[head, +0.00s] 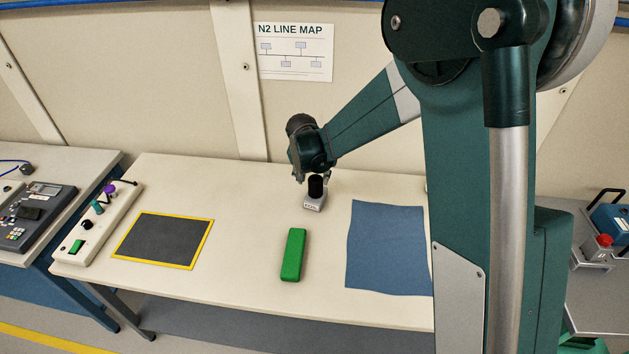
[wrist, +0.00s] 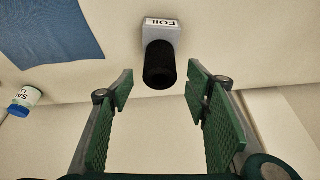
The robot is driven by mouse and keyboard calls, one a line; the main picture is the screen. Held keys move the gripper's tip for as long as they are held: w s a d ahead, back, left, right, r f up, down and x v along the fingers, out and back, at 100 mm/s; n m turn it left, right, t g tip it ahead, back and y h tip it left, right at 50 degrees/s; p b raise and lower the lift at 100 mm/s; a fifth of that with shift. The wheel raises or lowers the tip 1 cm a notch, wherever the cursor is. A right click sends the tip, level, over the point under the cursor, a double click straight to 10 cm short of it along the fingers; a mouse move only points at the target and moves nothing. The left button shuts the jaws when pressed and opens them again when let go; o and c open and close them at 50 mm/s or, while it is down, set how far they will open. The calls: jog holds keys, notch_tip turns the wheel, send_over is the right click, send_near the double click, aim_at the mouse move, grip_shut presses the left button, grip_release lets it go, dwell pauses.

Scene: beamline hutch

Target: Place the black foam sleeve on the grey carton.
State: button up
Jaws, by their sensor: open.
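The black foam sleeve (head: 316,187) stands upright on the small grey carton (head: 313,203), towards the back of the white table. In the wrist view the sleeve (wrist: 159,66) shows as a black cylinder against the grey carton (wrist: 160,27), which has a FOIL label. They appear to touch. My gripper (head: 312,176) is just above the sleeve, partly hidden by my wrist. In the wrist view my gripper (wrist: 160,88) is open, with one green finger on each side of the sleeve's near end and a visible gap on both sides.
A green block (head: 293,255) lies in front of the carton. A blue mat (head: 386,248) is to the right, a yellow-edged dark mat (head: 163,240) to the left. A white-and-green labelled container (wrist: 24,99) shows at the wrist view's left. The table between mat and block is clear.

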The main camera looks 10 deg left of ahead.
jog(key=shift+v, duration=2.25)
jog(key=shift+r, duration=0.1)
jog(key=s+d+r+t, duration=0.1)
jog(key=s+d+r, duration=0.65)
jog(key=d, duration=0.25)
jog(key=s+d+r, duration=0.7)
jog(key=d+r, duration=0.2)
jog(key=d, duration=0.1)
jog(key=s+d+n+t, duration=0.1)
jog(key=s+d, duration=0.5)
jog(key=s, duration=0.5)
jog(key=s+d, duration=0.7)
jog(key=s, duration=0.4)
jog(key=shift+s+d+r+n+t+y, duration=0.3)
jog(key=shift+s+n+t, duration=0.05)
jog(key=shift+n+t, duration=0.05)
